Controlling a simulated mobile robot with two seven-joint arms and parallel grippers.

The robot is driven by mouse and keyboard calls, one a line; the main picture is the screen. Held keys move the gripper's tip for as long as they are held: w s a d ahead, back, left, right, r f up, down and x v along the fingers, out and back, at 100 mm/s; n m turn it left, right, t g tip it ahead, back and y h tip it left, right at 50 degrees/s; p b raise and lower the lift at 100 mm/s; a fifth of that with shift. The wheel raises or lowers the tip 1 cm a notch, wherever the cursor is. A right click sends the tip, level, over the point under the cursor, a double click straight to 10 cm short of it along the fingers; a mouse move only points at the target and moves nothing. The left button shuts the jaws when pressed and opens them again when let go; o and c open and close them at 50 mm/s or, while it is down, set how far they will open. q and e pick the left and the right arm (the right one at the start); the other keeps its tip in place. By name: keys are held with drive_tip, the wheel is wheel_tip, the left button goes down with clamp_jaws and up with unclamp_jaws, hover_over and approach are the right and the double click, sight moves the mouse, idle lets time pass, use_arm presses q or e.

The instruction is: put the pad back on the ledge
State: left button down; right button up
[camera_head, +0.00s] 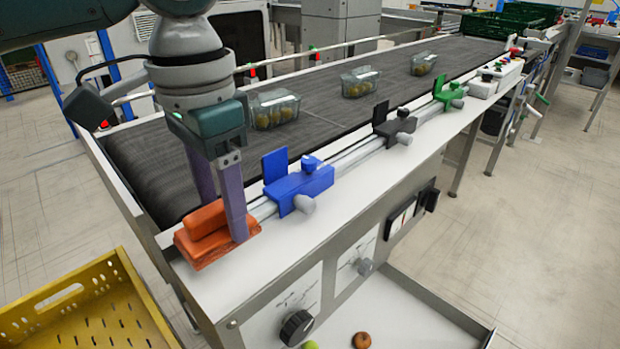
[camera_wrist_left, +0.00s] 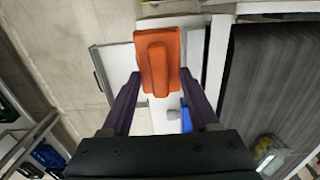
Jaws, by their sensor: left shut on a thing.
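The orange pad (camera_head: 203,250), a flat block with a raised grip along its top, is at the near left end of the white ledge (camera_head: 260,268). I cannot tell whether its underside touches the ledge or is just above it. My left gripper (camera_head: 222,225) points down and is shut on the pad, with one purple finger in front of its grip and the other partly hidden behind it. In the left wrist view the pad (camera_wrist_left: 158,84) shows between the fingertips. My right gripper is not in view.
A rail with blue (camera_head: 300,187), black (camera_head: 397,128) and green (camera_head: 449,92) clamps runs along the ledge beside the dark conveyor belt (camera_head: 330,115). Clear punnets of fruit stand on the belt. A yellow crate (camera_head: 125,285) is at lower left.

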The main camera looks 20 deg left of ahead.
use_arm(q)
wheel_tip(320, 180, down, 8)
drive_tip(key=shift+r+b, duration=0.15)
drive_tip(key=shift+b, duration=0.45)
drive_tip(key=shift+c, duration=2.1)
unclamp_jaws()
